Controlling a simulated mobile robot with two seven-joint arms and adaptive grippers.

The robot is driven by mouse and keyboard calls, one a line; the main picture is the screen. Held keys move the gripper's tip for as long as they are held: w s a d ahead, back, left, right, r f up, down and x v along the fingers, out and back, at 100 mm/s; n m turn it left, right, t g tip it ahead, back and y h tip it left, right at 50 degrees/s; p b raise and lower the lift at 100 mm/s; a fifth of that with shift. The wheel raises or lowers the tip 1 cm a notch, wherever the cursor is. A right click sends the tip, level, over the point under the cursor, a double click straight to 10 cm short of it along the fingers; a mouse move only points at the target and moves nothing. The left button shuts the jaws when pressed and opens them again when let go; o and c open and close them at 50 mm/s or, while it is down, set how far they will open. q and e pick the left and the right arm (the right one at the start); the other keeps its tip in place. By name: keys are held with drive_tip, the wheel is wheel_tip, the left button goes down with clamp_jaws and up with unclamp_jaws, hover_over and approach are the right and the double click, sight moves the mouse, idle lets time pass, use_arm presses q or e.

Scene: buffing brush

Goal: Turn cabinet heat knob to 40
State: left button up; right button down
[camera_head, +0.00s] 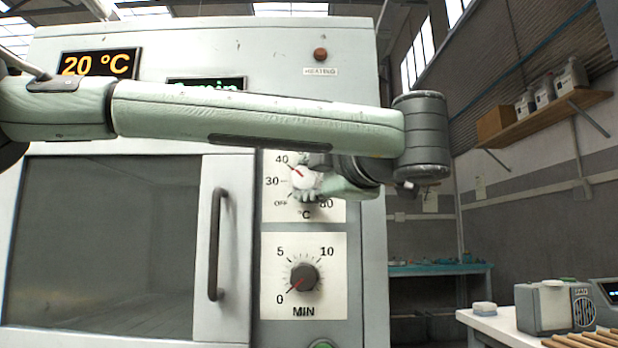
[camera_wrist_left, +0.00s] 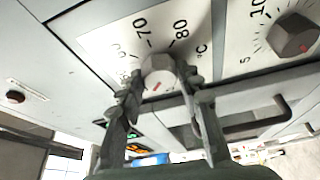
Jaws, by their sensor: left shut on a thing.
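The heat knob (camera_head: 301,177) sits on the °C dial plate (camera_head: 271,212) of the cabinet (camera_head: 350,60). It is partly hidden by my left gripper (camera_head: 306,190). Its red pointer mark faces up and left, between the 30 and 40 marks. In the left wrist view my gripper (camera_wrist_left: 160,80) has its two fingers on either side of the heat knob (camera_wrist_left: 158,65), shut on it. The temperature display (camera_head: 97,64) reads 20 °C. My right gripper is in neither view.
The timer knob (camera_head: 303,277) is just below, its pointer near 0. A vertical door handle (camera_head: 216,244) stands to the left. My left arm crosses the cabinet front and covers part of the second display (camera_head: 205,85). A bench (camera_head: 500,321) is at the lower right.

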use_arm(q)
drive_tip(key=o, duration=1.2)
drive_tip(key=shift+c, duration=0.2)
drive_tip(key=v, duration=1.2)
